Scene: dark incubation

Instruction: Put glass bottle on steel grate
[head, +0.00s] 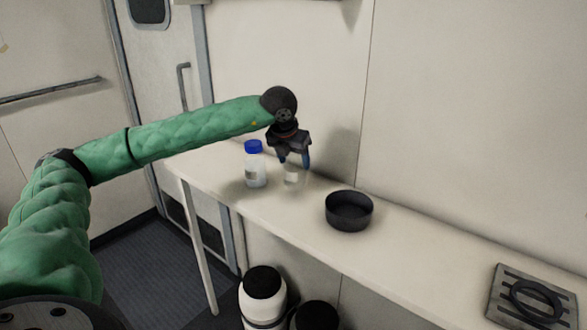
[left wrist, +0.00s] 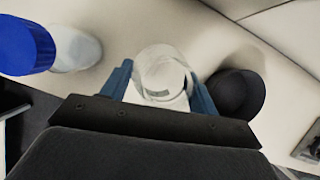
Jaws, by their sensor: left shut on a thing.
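A clear glass bottle (head: 291,177) with a pale label is on or just above the white counter in the head view. My left gripper (head: 293,163) points down over it and is shut on it. In the left wrist view the glass bottle (left wrist: 162,75) sits between the blue fingertips of my left gripper (left wrist: 163,88). The steel grate (head: 534,297) lies at the right end of the counter, with a dark ring on it. My right gripper is not in view.
A blue-capped bottle (head: 255,165) stands left of the glass bottle, close by. A black round bowl (head: 349,211) sits to its right, between it and the grate. The counter (head: 420,262) is clear between bowl and grate. A wall runs behind.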

